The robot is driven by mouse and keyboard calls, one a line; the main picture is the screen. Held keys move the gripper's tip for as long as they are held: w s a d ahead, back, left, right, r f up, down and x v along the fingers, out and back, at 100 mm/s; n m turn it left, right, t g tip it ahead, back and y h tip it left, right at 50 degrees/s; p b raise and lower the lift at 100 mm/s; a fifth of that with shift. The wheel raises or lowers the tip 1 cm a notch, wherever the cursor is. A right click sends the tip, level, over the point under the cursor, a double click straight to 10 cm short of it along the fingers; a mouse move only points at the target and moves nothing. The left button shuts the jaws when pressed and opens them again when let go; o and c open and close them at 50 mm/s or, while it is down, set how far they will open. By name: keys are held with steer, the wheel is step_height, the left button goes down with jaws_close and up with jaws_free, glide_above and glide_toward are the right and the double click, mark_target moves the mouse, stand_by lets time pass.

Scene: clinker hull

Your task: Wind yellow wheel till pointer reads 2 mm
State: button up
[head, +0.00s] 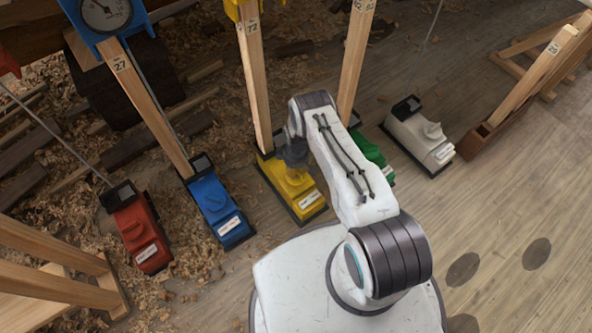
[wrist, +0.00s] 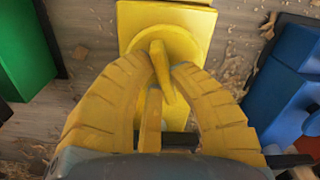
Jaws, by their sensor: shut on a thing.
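The yellow wheel (head: 296,183) sits on a yellow base unit (head: 309,200) at the foot of a wooden prop marked 72. In the wrist view the wheel (wrist: 186,42) is a round disc with a raised yellow bar (wrist: 160,62) across it. My gripper (head: 291,168) reaches down over it from above. In the wrist view its ribbed yellow fingers (wrist: 161,68) close on the bar from both sides. A yellow gauge housing (head: 240,9) is cut off at the top edge of the head view; its pointer and scale are out of sight.
A blue unit (head: 218,208) and a red unit (head: 142,233) stand left of the yellow one. A green unit (head: 372,157) and a white unit (head: 420,137) stand right. A blue dial (head: 105,14) tops prop 27. Wood shavings cover the left floor; the right floor is mostly clear.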

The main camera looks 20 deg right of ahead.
jaws_close()
steer(key=shift+f+b, duration=0.15)
steer(key=shift+b, duration=0.5)
steer(key=shift+n, duration=0.3)
steer(key=o, duration=0.8)
jaws_free()
steer(key=shift+r, duration=0.25)
step_height(320, 180, up, 12)
steer(key=shift+f, duration=0.1)
